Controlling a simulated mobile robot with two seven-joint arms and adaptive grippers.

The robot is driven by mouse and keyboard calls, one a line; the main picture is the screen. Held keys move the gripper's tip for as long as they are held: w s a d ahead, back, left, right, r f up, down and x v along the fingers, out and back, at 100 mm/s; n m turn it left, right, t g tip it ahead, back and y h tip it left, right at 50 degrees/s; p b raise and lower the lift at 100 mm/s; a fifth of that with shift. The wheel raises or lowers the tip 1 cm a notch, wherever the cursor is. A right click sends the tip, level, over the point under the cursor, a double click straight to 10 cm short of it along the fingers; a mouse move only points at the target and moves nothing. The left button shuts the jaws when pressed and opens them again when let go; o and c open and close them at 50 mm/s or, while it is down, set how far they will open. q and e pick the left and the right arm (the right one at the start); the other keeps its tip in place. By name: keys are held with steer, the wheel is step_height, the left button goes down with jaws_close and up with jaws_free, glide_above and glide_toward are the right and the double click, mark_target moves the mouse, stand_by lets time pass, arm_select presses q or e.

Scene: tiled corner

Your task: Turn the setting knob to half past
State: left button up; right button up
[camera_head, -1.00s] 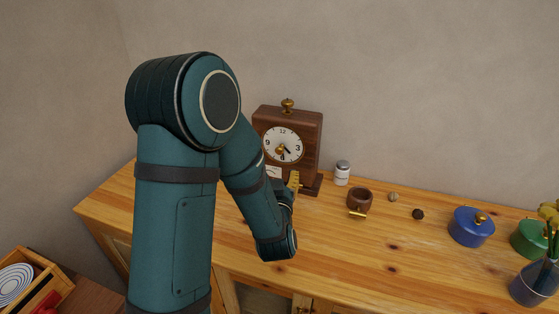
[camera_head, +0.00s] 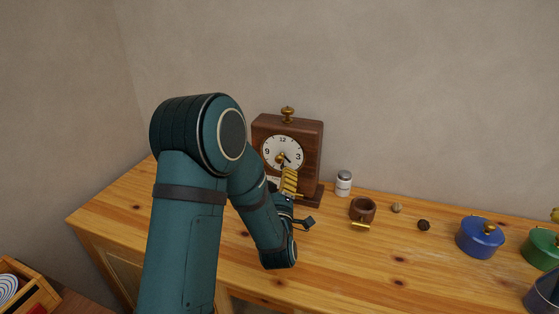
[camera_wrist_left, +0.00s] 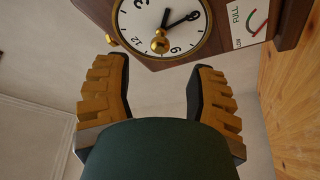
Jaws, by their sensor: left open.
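A brown wooden mantel clock (camera_head: 312,140) stands upright on the cabinet, with a white dial and a brass knob (camera_head: 279,158) sticking out at its front. The knob also shows in the left wrist view (camera_wrist_left: 160,42), where the dial is turned and cut off at the top. A dark hand there points to near the 6. My left gripper (camera_head: 290,182) is just below the dial in the head view, partly hidden by my arm. In the wrist view its yellow ridged fingers (camera_wrist_left: 155,72) are spread and empty, with the knob beyond the gap, apart from both.
The wooden top (camera_head: 340,260) is bare at the front. The wall is close behind.

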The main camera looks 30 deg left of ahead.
mark_target(280, 162)
arm_select(q)
steer(key=x, duration=0.7)
steer(key=shift+w+a, duration=0.15)
steer(key=shift+w, duration=0.1)
jaws_close()
